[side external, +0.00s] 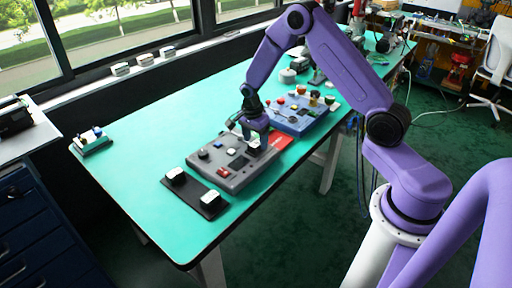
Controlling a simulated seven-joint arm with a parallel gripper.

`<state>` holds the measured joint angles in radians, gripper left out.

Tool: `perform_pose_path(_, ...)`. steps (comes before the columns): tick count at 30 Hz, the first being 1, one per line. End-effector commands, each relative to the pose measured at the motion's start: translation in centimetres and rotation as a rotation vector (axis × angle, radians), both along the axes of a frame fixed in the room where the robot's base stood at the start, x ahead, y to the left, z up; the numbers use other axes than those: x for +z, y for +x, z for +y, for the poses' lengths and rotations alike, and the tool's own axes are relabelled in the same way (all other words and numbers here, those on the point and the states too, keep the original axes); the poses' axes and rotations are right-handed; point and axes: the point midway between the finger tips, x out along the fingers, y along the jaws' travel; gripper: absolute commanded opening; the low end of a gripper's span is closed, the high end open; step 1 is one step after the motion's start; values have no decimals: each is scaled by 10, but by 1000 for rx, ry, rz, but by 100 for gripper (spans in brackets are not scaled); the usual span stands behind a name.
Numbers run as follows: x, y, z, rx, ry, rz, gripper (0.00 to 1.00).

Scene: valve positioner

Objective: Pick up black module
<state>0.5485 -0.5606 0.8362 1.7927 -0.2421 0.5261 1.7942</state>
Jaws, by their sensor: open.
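My gripper (254,136) points down over the back right part of a grey control box (232,180) on the green table, and its jaws are open. Small white and dark parts sit at or just below the fingertips; I cannot tell whether the jaws touch them. Several dark pieces could be the black module: a flat dark square (239,163) in the top of the grey box and a dark knob (203,154) on its left. Two white-topped black blocks (175,174) (210,198) sit on a black plate (191,189) in front of the grey box.
A blue box (297,118) with coloured knobs stands behind and right of the gripper. A red flat piece (281,140) lies between the boxes. A small green holder (92,140) sits at the table's far left corner. The table's left middle (150,135) is clear.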

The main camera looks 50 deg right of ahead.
Motion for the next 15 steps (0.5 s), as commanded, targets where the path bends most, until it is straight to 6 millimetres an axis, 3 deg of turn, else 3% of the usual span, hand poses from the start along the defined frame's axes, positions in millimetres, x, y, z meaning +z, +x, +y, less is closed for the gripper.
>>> perform_pose_path(11,-9,0,-1,1,0,0,68)
perform_pose_path(15,-9,0,-1,1,0,1,22)
